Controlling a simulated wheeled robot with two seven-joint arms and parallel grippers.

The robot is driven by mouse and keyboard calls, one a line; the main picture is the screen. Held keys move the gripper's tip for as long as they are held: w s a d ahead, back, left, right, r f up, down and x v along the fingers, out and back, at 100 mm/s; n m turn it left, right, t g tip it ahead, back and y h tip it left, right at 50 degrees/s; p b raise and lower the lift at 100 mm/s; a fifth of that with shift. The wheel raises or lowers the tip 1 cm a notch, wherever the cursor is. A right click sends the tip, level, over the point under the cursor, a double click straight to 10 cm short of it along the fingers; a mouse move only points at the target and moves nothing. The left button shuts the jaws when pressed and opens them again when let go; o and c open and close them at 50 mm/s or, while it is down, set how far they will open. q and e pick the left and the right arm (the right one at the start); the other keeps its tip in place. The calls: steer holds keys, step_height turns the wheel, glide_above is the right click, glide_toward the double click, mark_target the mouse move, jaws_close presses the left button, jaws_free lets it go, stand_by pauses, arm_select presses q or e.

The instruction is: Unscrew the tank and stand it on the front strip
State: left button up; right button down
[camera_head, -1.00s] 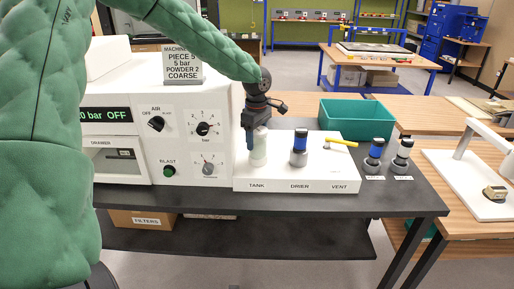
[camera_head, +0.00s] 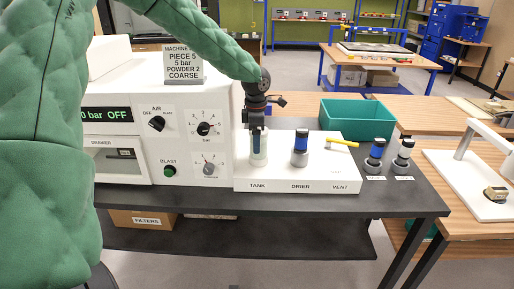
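The tank (camera_head: 259,158) is a pale, translucent cylinder upright at the TANK label on the white panel (camera_head: 300,176). My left gripper (camera_head: 257,136) points straight down over it, its fingers at the tank's upper part. Whether the fingers are closed on the tank or only around it cannot be told at this size. The front strip is not marked clearly; the panel's front face carries the labels TANK, DRIER and VENT. My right gripper is out of view.
A blue-and-grey drier (camera_head: 300,149) stands right of the tank, and a yellow vent lever (camera_head: 343,142) lies beyond it. A teal bin (camera_head: 357,119) is behind. The blasting machine (camera_head: 190,100) borders the left.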

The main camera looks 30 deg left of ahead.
arm_select(q)
steer(key=shift+d+r, duration=0.1)
steer(key=shift+r, duration=0.1)
steer(key=shift+r+p, duration=0.6)
steer(key=shift+r, duration=1)
